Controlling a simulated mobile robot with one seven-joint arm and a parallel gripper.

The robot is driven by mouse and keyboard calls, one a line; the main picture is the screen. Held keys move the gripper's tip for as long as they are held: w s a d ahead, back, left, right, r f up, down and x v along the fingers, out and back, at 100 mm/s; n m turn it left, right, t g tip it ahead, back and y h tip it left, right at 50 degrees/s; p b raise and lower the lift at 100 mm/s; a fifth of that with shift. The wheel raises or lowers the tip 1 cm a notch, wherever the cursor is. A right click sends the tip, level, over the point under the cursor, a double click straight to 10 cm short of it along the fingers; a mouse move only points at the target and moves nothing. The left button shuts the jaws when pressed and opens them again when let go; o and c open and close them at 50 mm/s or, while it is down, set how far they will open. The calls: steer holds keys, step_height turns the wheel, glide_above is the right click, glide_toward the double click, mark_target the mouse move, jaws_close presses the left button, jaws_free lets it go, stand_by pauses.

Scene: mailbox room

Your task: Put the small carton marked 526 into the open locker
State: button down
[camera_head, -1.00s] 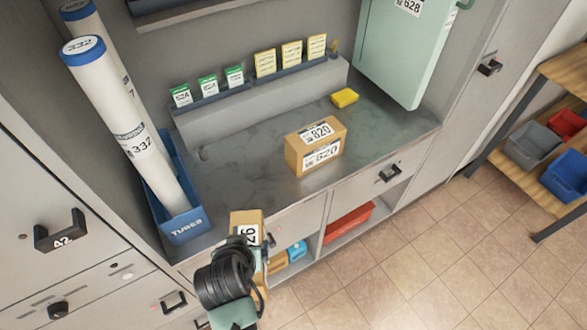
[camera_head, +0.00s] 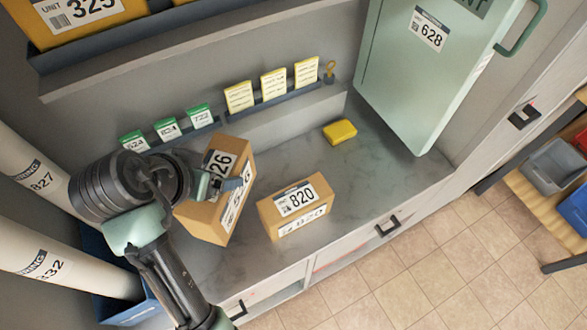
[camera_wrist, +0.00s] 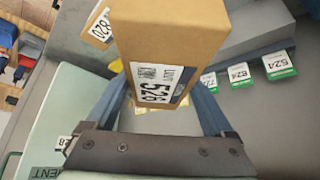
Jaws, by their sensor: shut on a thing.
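The small carton marked 526 (camera_head: 222,204) is brown with white labels and hangs tilted in my gripper (camera_head: 228,186), above the grey counter. In the wrist view the carton (camera_wrist: 172,45) fills the upper middle, with its 526 label facing the camera. The blue fingers of my gripper (camera_wrist: 165,112) are on either side of it, shut on it. In the head view my wrist hides part of the carton's left side.
A carton marked 820 (camera_head: 296,206) stands on the counter (camera_head: 372,182) just right of the held carton. A shelf with a yellow box (camera_head: 75,22) is above.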

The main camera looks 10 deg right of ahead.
steer(key=shift+w, duration=0.25)
steer(key=shift+s+r, duration=0.1)
steer(key=shift+r, duration=0.05)
steer(key=shift+s+a+f, duration=0.1)
steer(key=shift+s+f, duration=0.1)
steer(key=shift+f, duration=0.05)
step_height(320, 180, down, 18)
steer(key=p, duration=0.1)
steer(key=shift+r, duration=0.25)
steer(key=shift+f, duration=0.2)
jaws_free()
steer(key=shift+r, duration=0.15)
